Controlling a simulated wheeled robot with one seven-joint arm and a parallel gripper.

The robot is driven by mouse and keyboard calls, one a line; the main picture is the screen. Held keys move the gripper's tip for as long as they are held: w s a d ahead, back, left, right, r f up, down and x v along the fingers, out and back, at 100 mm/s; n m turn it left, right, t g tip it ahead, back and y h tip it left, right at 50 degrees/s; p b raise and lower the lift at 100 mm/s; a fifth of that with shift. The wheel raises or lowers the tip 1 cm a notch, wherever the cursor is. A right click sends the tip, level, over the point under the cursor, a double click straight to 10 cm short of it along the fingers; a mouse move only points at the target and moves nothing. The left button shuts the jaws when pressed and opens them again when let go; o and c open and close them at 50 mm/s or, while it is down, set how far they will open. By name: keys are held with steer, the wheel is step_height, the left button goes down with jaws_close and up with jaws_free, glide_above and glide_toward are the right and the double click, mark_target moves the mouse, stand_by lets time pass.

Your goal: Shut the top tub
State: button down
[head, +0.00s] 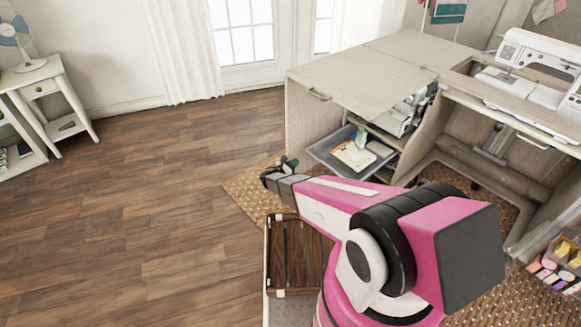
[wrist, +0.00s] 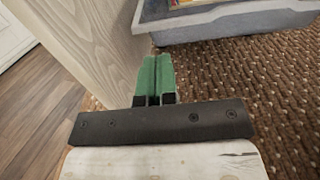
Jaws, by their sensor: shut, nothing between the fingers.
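A translucent grey-blue tub (head: 323,152) sticks out from the open left bay of the sewing cabinet (head: 345,80). It holds a cream-coloured item, a green item and other small things. In the wrist view the tub (wrist: 225,26) crosses the top right, with its lower wall and rim showing. I cannot see any other tub below it. My gripper (head: 291,162) is in front of the cabinet, left of the tub and apart from it. In the wrist view my gripper's green fingers (wrist: 155,78) are together and empty, beside the pale cabinet side panel (wrist: 85,45).
A brown woven rug (wrist: 240,75) lies under the tub and the cabinet front. A sewing machine (head: 530,70) stands on the cabinet's right side. Small coloured items fill a container (head: 560,262) at the lower right. The wooden floor (head: 150,190) at left is clear.

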mark_target(310, 154)
steer(key=x, duration=0.8)
steer(key=shift+w+d, duration=0.1)
steer(key=shift+d, duration=0.1)
steer(key=x, duration=3.6)
steer(key=shift+w+d, duration=0.15)
steer(key=shift+w, duration=0.2)
